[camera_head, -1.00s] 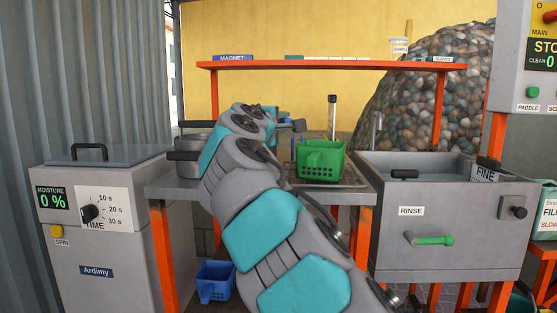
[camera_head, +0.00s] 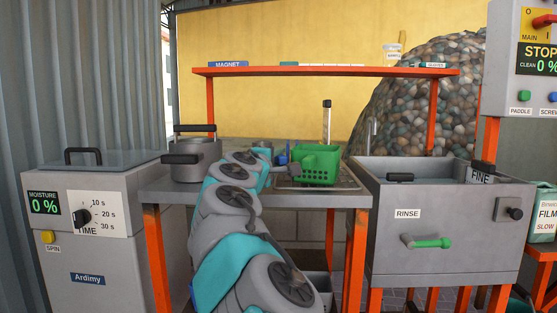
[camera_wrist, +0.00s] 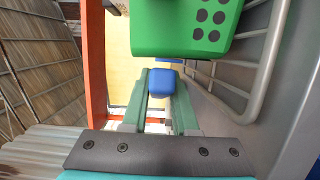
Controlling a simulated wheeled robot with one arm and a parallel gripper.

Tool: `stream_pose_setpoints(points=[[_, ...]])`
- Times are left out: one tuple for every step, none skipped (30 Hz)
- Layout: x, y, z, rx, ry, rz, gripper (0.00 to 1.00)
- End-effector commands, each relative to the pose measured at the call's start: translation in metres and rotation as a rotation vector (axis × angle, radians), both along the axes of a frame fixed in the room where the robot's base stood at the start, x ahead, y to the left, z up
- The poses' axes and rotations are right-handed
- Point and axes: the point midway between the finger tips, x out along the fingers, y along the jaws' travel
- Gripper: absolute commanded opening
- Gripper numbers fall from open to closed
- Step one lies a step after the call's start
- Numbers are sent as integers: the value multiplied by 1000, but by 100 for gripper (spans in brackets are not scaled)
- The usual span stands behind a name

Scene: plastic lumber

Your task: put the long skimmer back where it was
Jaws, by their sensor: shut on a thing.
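My gripper (camera_wrist: 157,100) is shut on a small blue block-like piece (camera_wrist: 160,82), seen between the fingertips in the wrist view. In the head view a blue bit (camera_head: 283,157) shows at the end of my arm, just left of the green basket. I cannot tell whether this blue piece is part of the long skimmer; the rest of it is hidden. A slim upright rod with a black top (camera_head: 327,118) stands behind the green basket; its lower part is hidden, so I cannot tell what it is.
The green basket (camera_head: 318,165) sits on the bench (camera_head: 345,200) close to my gripper; it also shows in the wrist view (camera_wrist: 185,25). A wire rack (camera_wrist: 250,85) is beside it. A pot (camera_head: 196,160) stands left, the rinse tank (camera_head: 440,235) right. An orange shelf (camera_head: 330,72) spans above.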

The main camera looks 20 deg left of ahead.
Motion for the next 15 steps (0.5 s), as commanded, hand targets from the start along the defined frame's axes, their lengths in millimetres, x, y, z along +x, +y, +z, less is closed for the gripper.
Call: stream_pose_setpoints(points=[[0,0,0,0,-1,0,0],[0,0,0,0,-1,0,0],[0,0,-1,0,-1,0,0],[0,0,-2,0,-1,0,0],[0,0,-2,0,-1,0,0],[0,0,-3,0,-1,0,0],[0,0,-3,0,-1,0,30],[0,0,-2,0,-1,0,34],[0,0,-2,0,0,0,38],[0,0,-2,0,0,0,42],[0,0,-3,0,0,0,45],[0,0,-3,0,0,0,50],[0,0,-3,0,0,0,53],[0,0,-3,0,0,0,56],[0,0,-3,0,0,0,57]])
